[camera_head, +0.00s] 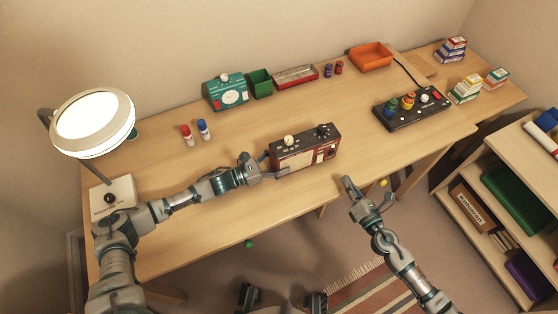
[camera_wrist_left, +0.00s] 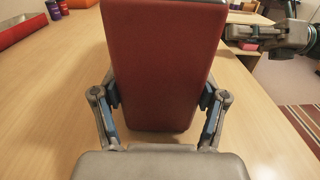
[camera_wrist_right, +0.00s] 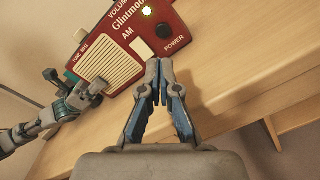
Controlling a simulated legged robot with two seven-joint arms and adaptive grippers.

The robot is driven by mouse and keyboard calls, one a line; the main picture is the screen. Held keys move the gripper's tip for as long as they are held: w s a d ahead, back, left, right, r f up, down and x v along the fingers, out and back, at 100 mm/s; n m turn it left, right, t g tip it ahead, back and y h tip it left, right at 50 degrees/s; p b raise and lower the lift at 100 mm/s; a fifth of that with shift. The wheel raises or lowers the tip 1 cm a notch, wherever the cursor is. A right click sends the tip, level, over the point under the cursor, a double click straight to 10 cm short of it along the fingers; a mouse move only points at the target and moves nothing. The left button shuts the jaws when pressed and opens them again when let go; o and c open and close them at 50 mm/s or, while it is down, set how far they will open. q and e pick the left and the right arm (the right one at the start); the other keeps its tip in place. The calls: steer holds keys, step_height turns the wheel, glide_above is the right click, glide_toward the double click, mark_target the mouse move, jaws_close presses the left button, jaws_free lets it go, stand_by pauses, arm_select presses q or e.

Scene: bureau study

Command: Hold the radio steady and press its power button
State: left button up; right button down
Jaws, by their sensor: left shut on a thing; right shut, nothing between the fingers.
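The radio (camera_head: 305,156), red and cream with a dark top, stands upright near the front edge of the desk. My left gripper (camera_head: 262,168) is shut on the radio's left end. In the left wrist view its fingers press both sides of the radio's red end (camera_wrist_left: 160,65). My right gripper (camera_head: 364,190) is shut and empty, in front and right of the radio. In the right wrist view its closed fingertips (camera_wrist_right: 161,78) point toward the round dark power button (camera_wrist_right: 163,31) above the POWER label. They appear apart from the button.
The desk (camera_head: 200,240) has clear room around the radio. A lamp (camera_head: 93,123) stands left; red and blue bottles (camera_head: 204,129) are behind. A teal device (camera_head: 226,92), an orange tray (camera_head: 371,57) and a black control box (camera_head: 411,108) stand further back. A shelf (camera_head: 500,200) is at right.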

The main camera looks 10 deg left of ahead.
mark_target(332, 154)
stand_by(0.3)
